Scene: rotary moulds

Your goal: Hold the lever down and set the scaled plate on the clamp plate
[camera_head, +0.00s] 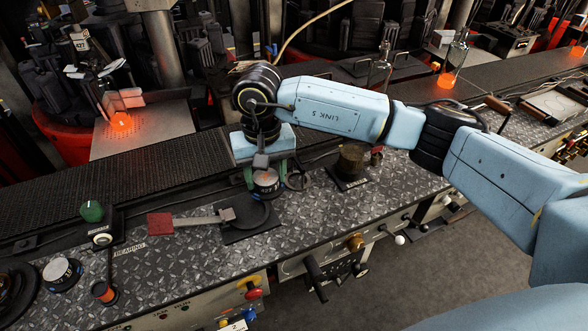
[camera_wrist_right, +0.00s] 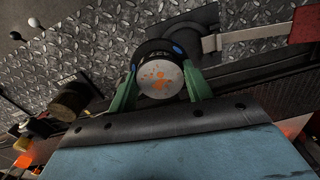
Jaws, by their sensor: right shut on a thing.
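My right gripper (camera_head: 266,176) has green fingers shut on the sides of a round, dark-rimmed plate, the scaled plate (camera_head: 266,184). In the right wrist view this plate (camera_wrist_right: 160,79) has a pale face with orange specks and sits between both fingertips (camera_wrist_right: 161,84). The black clamp plate (camera_head: 245,234) lies on the bench just in front of the gripper, with a dark ring on it. The lever (camera_head: 190,221) runs left from it to a red handle (camera_head: 160,225); I cannot tell whether it is fully down. The handle also shows in the wrist view (camera_wrist_right: 305,24). My left gripper is not in view.
Another round plate (camera_head: 62,271) and a small dark cup with an orange rim (camera_head: 104,291) stand at the left. A green knob (camera_head: 92,211) stands behind them. A brown cylinder (camera_head: 351,162) stands right of the gripper. Glowing bottles are on the far machines.

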